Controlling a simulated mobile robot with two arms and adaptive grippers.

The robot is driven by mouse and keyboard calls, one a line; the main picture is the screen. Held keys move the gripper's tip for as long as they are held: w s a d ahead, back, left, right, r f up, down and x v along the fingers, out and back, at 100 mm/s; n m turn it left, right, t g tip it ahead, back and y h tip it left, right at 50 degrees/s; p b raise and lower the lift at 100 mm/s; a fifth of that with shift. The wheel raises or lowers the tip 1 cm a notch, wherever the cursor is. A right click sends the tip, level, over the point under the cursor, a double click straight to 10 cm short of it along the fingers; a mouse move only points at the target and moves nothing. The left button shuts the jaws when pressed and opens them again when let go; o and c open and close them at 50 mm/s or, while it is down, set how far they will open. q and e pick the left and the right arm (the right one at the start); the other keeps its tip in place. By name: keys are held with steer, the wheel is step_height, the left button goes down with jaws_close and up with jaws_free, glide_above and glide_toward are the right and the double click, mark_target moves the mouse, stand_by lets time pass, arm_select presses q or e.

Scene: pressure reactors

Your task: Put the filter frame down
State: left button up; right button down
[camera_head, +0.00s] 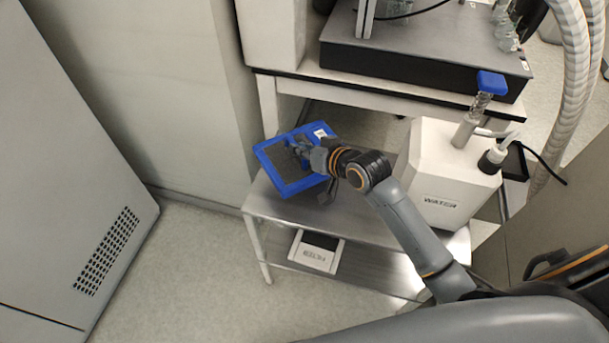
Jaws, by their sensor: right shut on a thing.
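The filter frame (290,190) is a blue rectangular frame with a dark mesh inside and a small white label at its upper right. It is at the left end of a grey metal shelf cart (345,219), over the cart's top. I cannot tell whether it touches the surface. My right gripper (300,152) is shut on the filter frame, and my right arm reaches in from the lower right. The gripper covers part of the mesh. My left gripper is not in view.
A white box marked WATER (436,190) stands on the cart's right part. A small white device (314,252) lies on the lower shelf. A bench with a black-sided plate (420,60) is behind. A grey cabinet (60,180) stands left, with clear floor between.

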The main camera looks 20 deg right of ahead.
mark_target(302, 171)
step_height(302, 171, down, 9)
steer(key=shift+r+b, duration=0.2)
steer(key=shift+b, duration=0.2)
steer(key=c, duration=1.3)
jaws_free()
steer(key=shift+c, duration=0.2)
steer(key=p+v, duration=0.1)
steer(key=v, duration=1.1)
